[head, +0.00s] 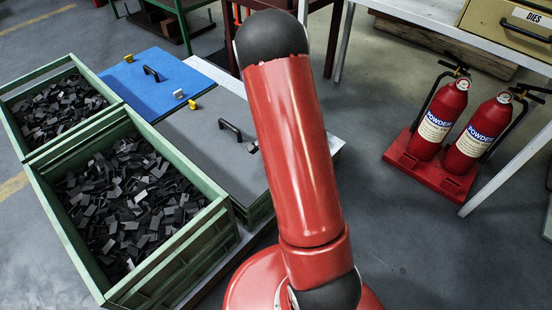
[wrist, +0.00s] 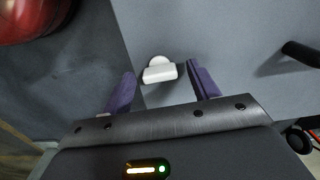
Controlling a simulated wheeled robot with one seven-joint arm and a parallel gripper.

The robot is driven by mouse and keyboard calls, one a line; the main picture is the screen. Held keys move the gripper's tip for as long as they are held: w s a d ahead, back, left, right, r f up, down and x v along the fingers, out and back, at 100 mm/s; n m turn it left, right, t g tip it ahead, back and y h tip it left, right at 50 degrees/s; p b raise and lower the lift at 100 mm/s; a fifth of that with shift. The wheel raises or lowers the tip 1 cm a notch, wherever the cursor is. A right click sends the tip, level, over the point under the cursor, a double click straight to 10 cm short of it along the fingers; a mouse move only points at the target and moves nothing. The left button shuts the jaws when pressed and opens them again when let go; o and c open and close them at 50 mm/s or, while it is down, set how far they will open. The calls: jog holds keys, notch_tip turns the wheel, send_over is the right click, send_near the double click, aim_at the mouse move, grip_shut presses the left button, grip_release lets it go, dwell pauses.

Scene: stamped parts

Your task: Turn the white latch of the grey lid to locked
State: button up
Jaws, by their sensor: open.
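The grey lid (head: 205,125) lies flat on a green crate beside the blue lid, with a black handle (head: 231,130) on it. Its white latch (wrist: 159,72) shows in the wrist view near the lid's edge, a short bar with a rounded base, slightly tilted in the picture. In the head view the latch is mostly hidden by my arm. My gripper (wrist: 161,75) is open, with one purple finger on each side of the latch; a gap shows on both sides. I cannot tell the height of the fingertips above the lid. A yellow latch (head: 191,104) sits at the lid's far corner.
The blue lid (head: 150,85) has its own white latch (head: 178,93) and yellow latch (head: 128,58). Open green crates (head: 215,222) of dark stamped parts stand at the left. Fire extinguishers (head: 435,118) stand on the floor at the right. The lid handle (wrist: 300,53) is right of my gripper.

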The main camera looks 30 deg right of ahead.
jog(key=shift+r, duration=0.1)
notch_tip(320, 180, up, 8)
jog(key=shift+f+p, duration=0.2)
jog(key=shift+p, duration=0.3)
jog(key=shift+a+r, duration=0.1)
jog(key=shift+r, duration=0.15)
jog(key=s+a+r+n+t, duration=0.2)
jog(key=s+a+r+n, duration=0.15)
jog(key=r, duration=0.45)
jog(key=s+a+r+n+t, duration=0.1)
jog(key=s+a+r+n, duration=0.3)
jog(key=r, duration=0.5)
jog(key=s+a+r+n+t, duration=0.1)
jog(key=s+a+r+n, duration=0.2)
jog(key=s, duration=0.3)
jog(key=s+a+r+n+t, duration=0.1)
jog(key=s+a+r+n, duration=0.2)
jog(key=s, duration=0.4)
jog(key=shift+r+t, duration=0.3)
jog(key=shift+r, duration=0.25)
